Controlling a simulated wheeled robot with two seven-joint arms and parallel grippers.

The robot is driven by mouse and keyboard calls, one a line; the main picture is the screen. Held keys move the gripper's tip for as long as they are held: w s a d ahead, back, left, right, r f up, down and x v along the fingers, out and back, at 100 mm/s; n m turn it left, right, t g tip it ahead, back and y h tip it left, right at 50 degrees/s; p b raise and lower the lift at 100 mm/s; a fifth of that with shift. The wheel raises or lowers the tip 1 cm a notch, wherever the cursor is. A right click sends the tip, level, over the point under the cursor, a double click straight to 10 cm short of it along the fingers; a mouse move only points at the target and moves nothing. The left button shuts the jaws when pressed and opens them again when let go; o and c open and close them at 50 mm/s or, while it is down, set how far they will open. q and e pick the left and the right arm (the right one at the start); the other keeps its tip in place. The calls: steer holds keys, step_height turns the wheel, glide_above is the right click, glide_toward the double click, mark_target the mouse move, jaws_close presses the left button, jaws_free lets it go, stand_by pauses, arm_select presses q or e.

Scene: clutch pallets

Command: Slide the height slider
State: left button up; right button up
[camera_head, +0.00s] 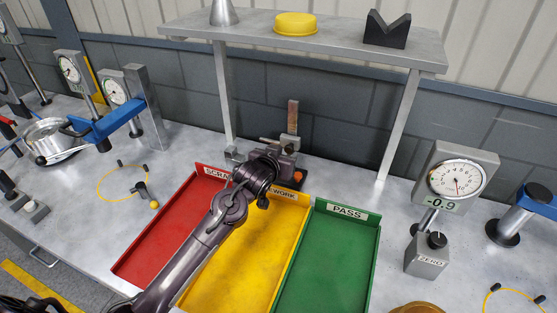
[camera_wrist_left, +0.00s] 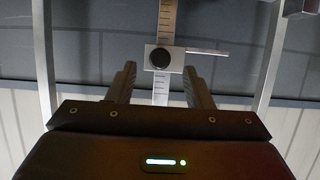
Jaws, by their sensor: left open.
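The height slider (camera_wrist_left: 159,58) is a pale block with a dark round knob and a thin rod pointing right, on an upright graduated scale (camera_wrist_left: 166,20), in the left wrist view. In the head view the scale's brown upper part (camera_head: 293,115) rises behind the trays, and the slider's body is partly hidden by my arm. My left gripper (camera_wrist_left: 160,80) is open, its two dark fingers on either side of the scale in the picture, just short of the slider block. I cannot tell whether they touch it. It also shows in the head view (camera_head: 285,172). My right gripper is not in view.
Red (camera_head: 140,262), yellow (camera_head: 236,275) and green (camera_head: 330,270) trays lie in front of the scale. A shelf (camera_head: 350,48) on posts stands above and behind. A dial gauge (camera_head: 457,180) stands at the right. Gauges and a blue clamp (camera_head: 108,122) stand at the left.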

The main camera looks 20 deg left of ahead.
arm_select(q)
steer(key=shift+b+v, duration=0.4)
steer(key=shift+v, duration=1.75)
